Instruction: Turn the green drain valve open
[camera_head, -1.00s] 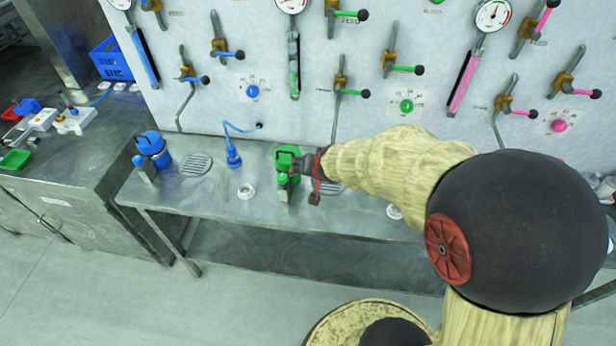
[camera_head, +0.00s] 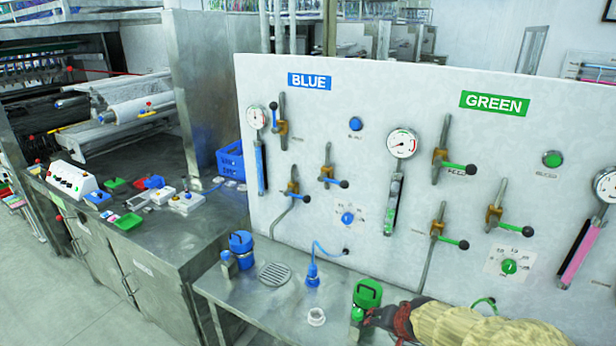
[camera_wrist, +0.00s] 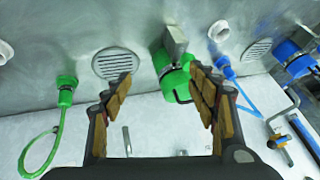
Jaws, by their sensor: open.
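Under the GREEN sign, several green-handled lever valves are on the white panel: an upper one (camera_head: 458,166), a right one (camera_head: 510,220) and a lower one (camera_head: 448,240) with a pipe running down toward the bench. Their small labels are too small to read, so I cannot tell which is the drain valve. My gripper (camera_wrist: 162,74) is open in the wrist view, its fingers on either side of a green-topped canister (camera_wrist: 175,76); whether they touch it is unclear. In the head view the canister (camera_head: 367,294) stands beside my gripper, whose fingertips are hard to make out.
A blue canister (camera_head: 241,250), a drain grate (camera_head: 275,275), a blue plug (camera_head: 312,275) and a white socket (camera_head: 316,317) are on the steel bench. A green dial (camera_head: 508,267) and a round gauge (camera_head: 402,143) are on the panel. A cluttered counter stands left.

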